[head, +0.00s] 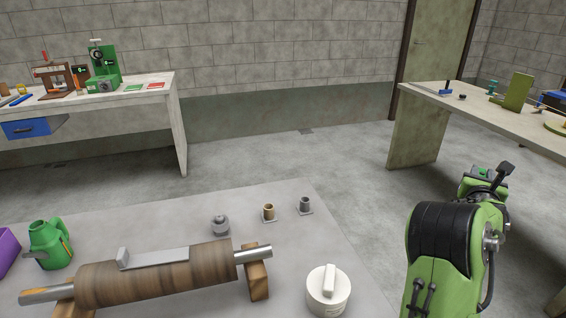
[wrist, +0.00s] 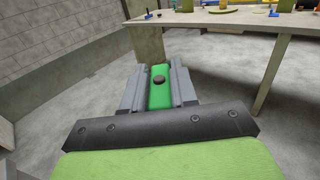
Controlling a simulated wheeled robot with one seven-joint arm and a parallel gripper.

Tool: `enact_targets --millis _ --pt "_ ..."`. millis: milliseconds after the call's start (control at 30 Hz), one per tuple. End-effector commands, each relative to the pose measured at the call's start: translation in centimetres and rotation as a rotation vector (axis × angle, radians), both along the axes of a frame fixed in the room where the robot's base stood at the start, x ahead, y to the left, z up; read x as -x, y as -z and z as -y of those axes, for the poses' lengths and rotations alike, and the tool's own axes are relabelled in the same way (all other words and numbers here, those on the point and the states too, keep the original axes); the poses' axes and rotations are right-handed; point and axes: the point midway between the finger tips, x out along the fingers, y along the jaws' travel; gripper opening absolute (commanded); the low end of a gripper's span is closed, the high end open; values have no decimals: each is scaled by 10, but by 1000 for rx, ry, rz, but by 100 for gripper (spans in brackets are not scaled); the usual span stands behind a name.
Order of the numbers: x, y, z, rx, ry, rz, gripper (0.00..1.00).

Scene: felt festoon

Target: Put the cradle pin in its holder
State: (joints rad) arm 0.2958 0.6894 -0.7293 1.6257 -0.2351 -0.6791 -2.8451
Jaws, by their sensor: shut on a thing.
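My gripper (wrist: 158,80) shows in the wrist view with its grey fingers on both sides of a bright green strip. A small dark round knob (wrist: 159,80) sits between the fingers; it appears to be the end of the cradle pin, whose remaining length is hidden. In the head view my gripper (head: 484,182) is at the right, held over the floor and well away from the near table. Small socket-like holders stand on that table: a brass-coloured one (head: 269,213), a grey one (head: 305,206) and a rounder grey piece (head: 220,226). I cannot tell which is the pin's holder.
A brown roller (head: 160,283) lies on wooden supports on the near table (head: 175,216). A green jug (head: 50,245) and a white lidded pot (head: 328,291) flank it. A side table (head: 490,116) stands at right, a workbench (head: 150,95) at back left. Floor between is clear.

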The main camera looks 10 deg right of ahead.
Motion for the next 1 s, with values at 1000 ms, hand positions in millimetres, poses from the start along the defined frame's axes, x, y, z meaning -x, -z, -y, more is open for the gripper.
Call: enact_targets --millis 1000 --pt "10 15 -419 0 -696 -1 0"
